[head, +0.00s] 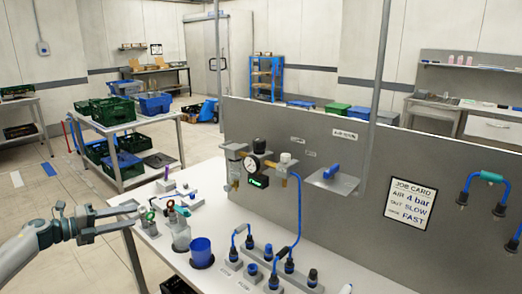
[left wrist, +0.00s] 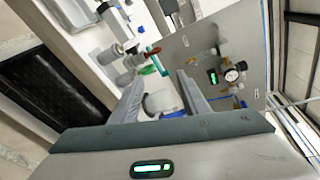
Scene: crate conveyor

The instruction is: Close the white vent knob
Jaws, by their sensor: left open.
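The white knob (head: 285,158) sits on top of the brass fitting at the right end of the air unit on the grey panel. A round gauge (head: 253,164) and a green-lit display (head: 258,181) are to its left. My left gripper (head: 138,217) is open and empty over the left part of the bench, well left of the knob and apart from it. In the left wrist view, the open fingers (left wrist: 160,95) frame a pale rounded object behind them. The gauge (left wrist: 231,75) shows beyond them at right; I cannot pick out the knob there surely. My right gripper is out of view.
Blue hoses and dark fittings (head: 252,268) occupy the bench below the air unit.

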